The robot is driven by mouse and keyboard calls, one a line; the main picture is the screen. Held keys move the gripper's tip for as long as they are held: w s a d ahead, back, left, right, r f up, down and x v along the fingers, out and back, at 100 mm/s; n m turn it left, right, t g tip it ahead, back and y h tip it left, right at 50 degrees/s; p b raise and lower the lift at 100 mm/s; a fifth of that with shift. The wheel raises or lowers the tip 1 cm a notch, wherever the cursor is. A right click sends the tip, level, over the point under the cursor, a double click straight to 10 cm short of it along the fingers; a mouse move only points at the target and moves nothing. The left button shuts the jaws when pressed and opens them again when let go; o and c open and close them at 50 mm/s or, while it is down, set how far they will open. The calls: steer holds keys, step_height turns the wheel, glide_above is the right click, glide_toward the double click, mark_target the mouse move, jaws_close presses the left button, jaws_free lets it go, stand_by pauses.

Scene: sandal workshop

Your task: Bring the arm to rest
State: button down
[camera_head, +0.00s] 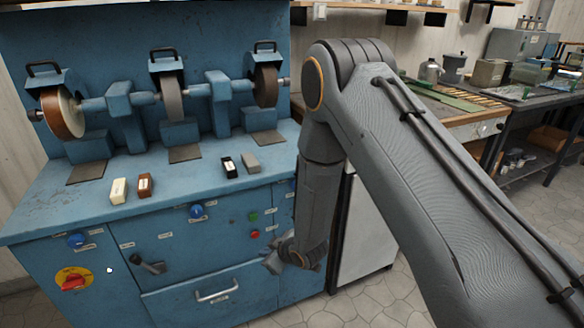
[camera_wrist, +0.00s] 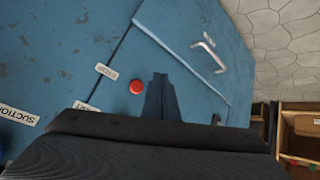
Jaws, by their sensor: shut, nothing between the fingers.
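My arm reaches in from the right in the head view, bends at a high elbow and hangs down in front of the blue grinding machine (camera_head: 150,225). My gripper (camera_head: 270,264) is at the lower end, near the machine's front face, right of the drawer handle (camera_head: 217,291). In the wrist view my gripper (camera_wrist: 160,78) shows its dark fingers together, with nothing between them. The red button (camera_wrist: 136,87) lies just left of the fingers in that view. I cannot tell the exact gap between fingers and panel.
Grinding wheels (camera_head: 63,112) and small blocks (camera_head: 119,190) sit on the machine's top. A wooden workbench (camera_head: 470,127) and a dark table (camera_head: 545,97) stand at the right. Tiled floor (camera_head: 370,300) is clear below.

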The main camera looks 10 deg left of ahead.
steer(key=s+d+r+m+g+h, duration=0.1)
steer(key=d+r+m+h, duration=0.2)
steer(key=d+r, duration=0.6)
steer(key=d+r+m+h, duration=0.25)
steer(key=d+r, duration=0.25)
steer(key=d, duration=0.7)
steer(key=s+d+r+m+g, duration=0.1)
steer(key=s+d+r+m, duration=0.1)
steer(key=s+d+r, duration=0.2)
steer(key=s+d+r+m+g+h, duration=0.1)
steer(key=s+d+r+m+g, duration=0.1)
steer(key=s+d, duration=0.4)
steer(key=s+d+r+m+g, duration=0.2)
steer(key=s+d+r+m, duration=0.2)
steer(key=s, duration=0.8)
steer(key=shift+s+d+r, duration=0.2)
steer(key=shift+d+r, duration=0.45)
steer(key=shift+r, duration=0.25)
steer(key=shift+h, duration=0.25)
